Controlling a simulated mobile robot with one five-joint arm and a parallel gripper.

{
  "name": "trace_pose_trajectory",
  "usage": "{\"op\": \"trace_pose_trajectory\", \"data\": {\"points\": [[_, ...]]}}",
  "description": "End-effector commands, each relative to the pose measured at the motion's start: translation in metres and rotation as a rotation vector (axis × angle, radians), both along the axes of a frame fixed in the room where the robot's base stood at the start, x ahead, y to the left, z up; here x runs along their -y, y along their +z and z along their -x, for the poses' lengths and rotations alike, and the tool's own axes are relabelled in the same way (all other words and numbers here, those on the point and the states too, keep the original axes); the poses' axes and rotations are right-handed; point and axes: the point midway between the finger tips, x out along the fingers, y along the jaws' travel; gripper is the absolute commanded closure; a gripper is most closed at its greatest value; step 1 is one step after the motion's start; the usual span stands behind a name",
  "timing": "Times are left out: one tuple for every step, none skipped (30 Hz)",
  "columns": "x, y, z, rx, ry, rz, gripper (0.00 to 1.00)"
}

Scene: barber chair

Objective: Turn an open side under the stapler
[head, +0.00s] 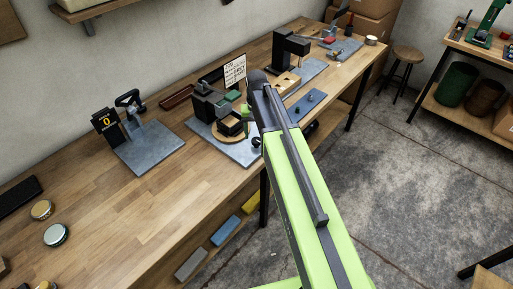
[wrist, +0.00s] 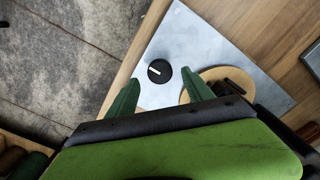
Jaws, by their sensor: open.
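The stapler (head: 208,102), a dark machine with a green part, stands on a grey metal plate (head: 234,153) on the workbench. In front of it is a round wooden turntable (head: 229,138) carrying a dark block (head: 230,125). A black round knob (head: 256,142) sits on the plate near its front edge. In the wrist view, my gripper (wrist: 160,77) is open, its green fingers either side of the knob, which has a white line (wrist: 158,71). The wooden turntable (wrist: 212,72) lies by the right finger. Contact and height above the plate cannot be told.
A plate with a small black press (head: 148,147) stands to the left. Another black press (head: 289,50) and a blue plate (head: 307,105) are further along the bench. A sign (head: 235,72) stands behind the stapler.

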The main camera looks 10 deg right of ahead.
Motion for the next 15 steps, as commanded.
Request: {"op": "trace_pose_trajectory", "data": {"points": [[0.0,-0.021,0.0,0.0,0.0,0.0,0.4],[0.0,-0.025,0.0,0.0,0.0,0.0,0.4],[0.0,-0.03,0.0,0.0,0.0,0.0,0.4],[0.0,-0.033,0.0,0.0,0.0,0.0,0.4],[0.0,-0.035,0.0,0.0,0.0,0.0,0.4],[0.0,-0.037,0.0,0.0,0.001,0.0,0.4],[0.0,-0.038,0.0,0.0,0.001,0.0,0.4],[-0.001,-0.038,0.0,0.0,0.001,0.0,0.4],[-0.001,-0.037,0.0,0.0,0.001,0.0,0.4],[-0.001,-0.037,0.0,0.0,0.001,0.0,0.4],[-0.001,-0.036,0.0,0.0,0.001,0.0,0.4],[-0.001,-0.035,0.0,0.0,0.001,0.0,0.4],[-0.001,-0.035,0.0,0.0,0.001,0.0,0.4],[-0.001,-0.035,0.0,0.0,0.001,0.0,0.4],[-0.001,-0.035,0.0,0.0,0.001,0.0,0.43]]}}
